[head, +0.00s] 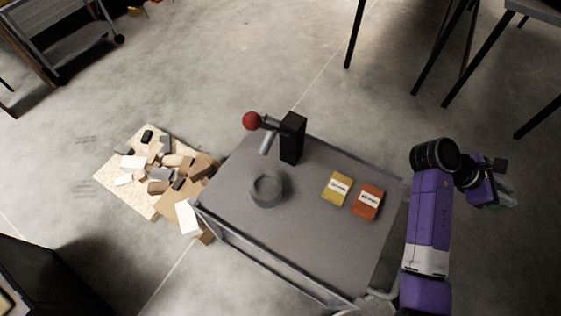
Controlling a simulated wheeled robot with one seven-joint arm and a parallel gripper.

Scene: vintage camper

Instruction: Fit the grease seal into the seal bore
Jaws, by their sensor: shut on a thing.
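A round grey ring-shaped housing with an open hollow (266,189) stands on the left part of the grey cart top (310,225); it looks like the part with the seal bore. My gripper (502,199) is at the far right, beyond the cart's right edge and well apart from the housing. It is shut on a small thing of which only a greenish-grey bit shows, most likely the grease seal. My own arm and wrist hide most of it, so its shape and tilt cannot be told.
A black post with a red-balled lever (292,138) rises at the cart's back edge, near the housing. A yellow packet (337,189) and an orange packet (367,202) lie on the right. Blocks litter a board (115,177) on the floor at left. The cart's front middle is clear.

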